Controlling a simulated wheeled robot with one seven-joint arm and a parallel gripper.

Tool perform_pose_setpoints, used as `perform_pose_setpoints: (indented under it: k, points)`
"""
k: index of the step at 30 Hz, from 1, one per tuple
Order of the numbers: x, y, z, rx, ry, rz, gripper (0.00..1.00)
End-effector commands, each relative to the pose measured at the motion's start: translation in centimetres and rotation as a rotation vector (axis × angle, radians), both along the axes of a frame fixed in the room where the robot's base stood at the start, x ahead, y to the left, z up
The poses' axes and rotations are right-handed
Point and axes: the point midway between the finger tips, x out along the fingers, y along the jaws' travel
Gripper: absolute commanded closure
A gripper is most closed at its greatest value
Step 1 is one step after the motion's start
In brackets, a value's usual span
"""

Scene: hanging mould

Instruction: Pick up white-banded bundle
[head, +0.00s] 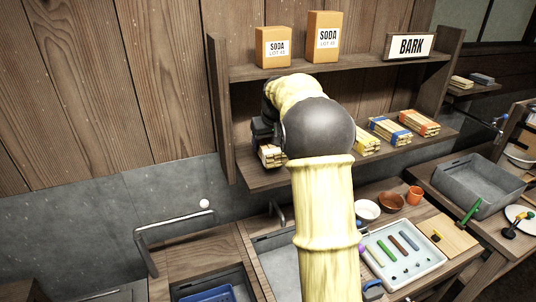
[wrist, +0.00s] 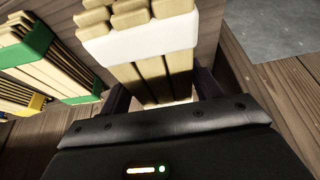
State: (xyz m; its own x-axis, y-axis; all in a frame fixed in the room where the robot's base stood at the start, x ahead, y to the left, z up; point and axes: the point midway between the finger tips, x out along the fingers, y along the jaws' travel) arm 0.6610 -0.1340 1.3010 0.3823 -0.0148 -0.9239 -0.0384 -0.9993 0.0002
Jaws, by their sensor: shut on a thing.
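The white-banded bundle (wrist: 140,43) of pale wooden sticks fills the top middle of the wrist view. My gripper (wrist: 162,90) is shut on it, with one dark finger at each side of the sticks below the band. In the head view, my gripper (head: 262,135) is at the left end of the lower shelf, and the bundle (head: 271,156) shows just beneath it, partly hidden by my wrist. I cannot tell whether the bundle touches the shelf.
A green-banded bundle (wrist: 28,45) lies close left in the wrist view. A blue-banded bundle (head: 390,130) and an orange-banded bundle (head: 418,122) lie farther right on the lower shelf (head: 250,178). An upright side board (head: 221,110) closes the shelf's left end.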

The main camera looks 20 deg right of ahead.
Motion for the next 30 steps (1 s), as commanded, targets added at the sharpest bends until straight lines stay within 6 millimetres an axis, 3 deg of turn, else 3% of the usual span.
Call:
perform_pose_setpoints:
  k: [6,10,30]
  points:
    - [0.1,0.0,4.2,-0.001,-0.005,0.0,0.63]
    - [0.0,0.0,5.5,0.0,-0.003,0.0,0.63]
    - [0.0,0.0,5.9,0.0,-0.001,0.0,0.63]
